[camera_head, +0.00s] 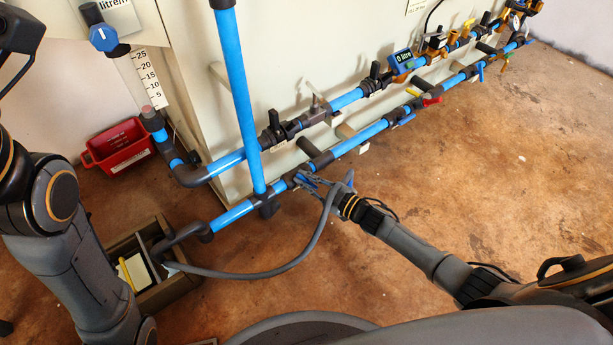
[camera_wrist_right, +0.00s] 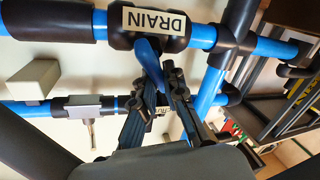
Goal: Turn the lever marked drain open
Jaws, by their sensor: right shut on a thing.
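The drain valve is a dark fitting on the lower blue pipe, with a DRAIN label (camera_wrist_right: 155,21) in the right wrist view. Its blue lever (camera_wrist_right: 149,58) sticks out from the valve body, across the pipe and slightly tilted. My right gripper (camera_wrist_right: 163,88) is shut on the lever, with the two dark fingers on either side of it. In the head view my right gripper (camera_head: 310,181) is at the lower pipe, and it hides most of the valve and lever there. My left arm shows at the left, but its fingers are not in view.
A wooden crate (camera_head: 183,285) and a red tray (camera_head: 119,146) are on the floor at the left. An upper blue pipe (camera_head: 347,99) runs alongside. The floor at the right is clear.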

